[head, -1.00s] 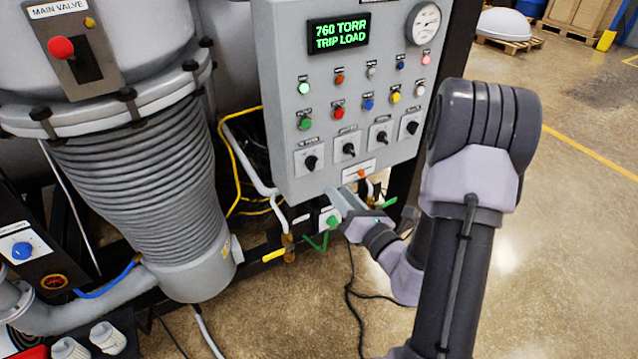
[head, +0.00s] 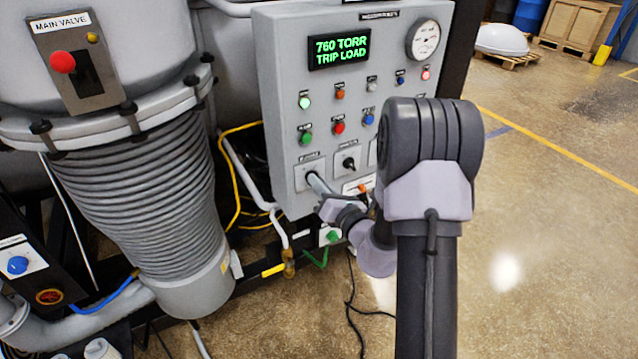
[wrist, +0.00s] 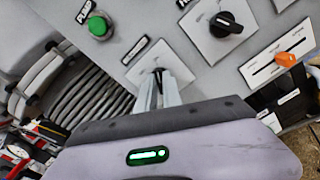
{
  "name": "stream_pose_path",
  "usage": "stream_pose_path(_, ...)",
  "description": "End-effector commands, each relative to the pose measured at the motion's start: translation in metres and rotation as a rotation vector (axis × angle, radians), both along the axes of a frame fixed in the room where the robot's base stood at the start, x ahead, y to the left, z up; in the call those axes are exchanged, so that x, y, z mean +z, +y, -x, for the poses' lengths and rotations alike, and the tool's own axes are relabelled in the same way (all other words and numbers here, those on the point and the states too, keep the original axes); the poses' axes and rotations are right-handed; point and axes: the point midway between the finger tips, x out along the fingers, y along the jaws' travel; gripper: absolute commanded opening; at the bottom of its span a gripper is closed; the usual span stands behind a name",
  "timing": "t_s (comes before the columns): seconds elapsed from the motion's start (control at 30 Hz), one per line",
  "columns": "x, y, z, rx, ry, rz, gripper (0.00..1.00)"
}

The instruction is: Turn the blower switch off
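The grey control panel (head: 285,110) has a bottom row of black rotary switches on pale plates. Their labels are too small to read, so I cannot tell which one is the blower switch. My gripper (head: 316,180) is at the leftmost switch (head: 311,170). In the wrist view, my gripper's two narrow fingers (wrist: 160,80) reach that switch's plate (wrist: 150,57), with a small dark part of the knob between the tips. The fingers hide most of the knob, and its grip is unclear. The second switch (head: 348,162) also shows in the wrist view (wrist: 226,22).
Green (head: 305,138) and red (head: 338,127) buttons sit just above the switches. An orange knob (wrist: 286,58) is at the lower right in the wrist view. The bellows column (head: 145,205) stands left of the panel. Open floor (head: 540,240) lies to the right.

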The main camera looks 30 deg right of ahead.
Motion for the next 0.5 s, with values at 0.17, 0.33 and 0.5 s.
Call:
stream_pose_path(0.17, -0.0001, 0.0000, 0.0002, 0.000, 0.000, 0.001, 0.00)
stream_pose_path(0.33, -0.0005, 0.0001, 0.0002, 0.000, -0.001, 0.022, 0.00)
stream_pose_path(0.5, -0.0014, 0.0005, 0.0003, 0.000, -0.003, 0.097, 0.00)
